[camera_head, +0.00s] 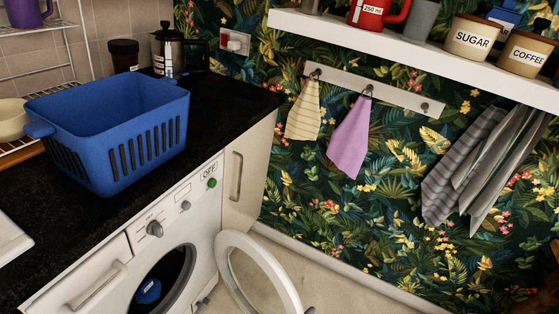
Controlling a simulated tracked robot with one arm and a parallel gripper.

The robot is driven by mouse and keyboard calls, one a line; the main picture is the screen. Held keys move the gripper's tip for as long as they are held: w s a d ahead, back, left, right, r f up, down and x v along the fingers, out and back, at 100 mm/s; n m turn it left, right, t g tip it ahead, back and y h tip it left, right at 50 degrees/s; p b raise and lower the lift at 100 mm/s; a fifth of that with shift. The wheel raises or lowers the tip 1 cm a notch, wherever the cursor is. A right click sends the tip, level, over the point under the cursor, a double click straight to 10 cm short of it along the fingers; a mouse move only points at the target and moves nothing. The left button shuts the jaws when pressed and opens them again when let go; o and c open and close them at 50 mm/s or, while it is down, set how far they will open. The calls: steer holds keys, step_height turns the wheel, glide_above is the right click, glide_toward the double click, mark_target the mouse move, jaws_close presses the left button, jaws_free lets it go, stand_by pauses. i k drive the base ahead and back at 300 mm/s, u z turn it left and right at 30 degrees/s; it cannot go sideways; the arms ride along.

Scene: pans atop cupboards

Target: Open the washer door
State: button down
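The white washer (205,205) stands under the black counter at the lower left. Its round door (288,285) is swung open to the right, with a white rim and a clear middle, and its lower part is cut off by the picture's edge. The dark drum opening (178,275) is uncovered, and a blue item (148,291) lies inside it. A knob and a green button show on the washer's front panel. My gripper does not show in this view.
A cupboard door (248,175) is right of the washer. Pale floor (335,275) lies clear beside the washer door. Cloths hang on the patterned wall below a white shelf.

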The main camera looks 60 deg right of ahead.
mark_target(226, 239)
steer(key=z, duration=1.25)
steer(key=k, duration=0.7)
steer(key=u, duration=0.3)
steer(key=i, duration=0.55)
steer(key=u, duration=0.1)
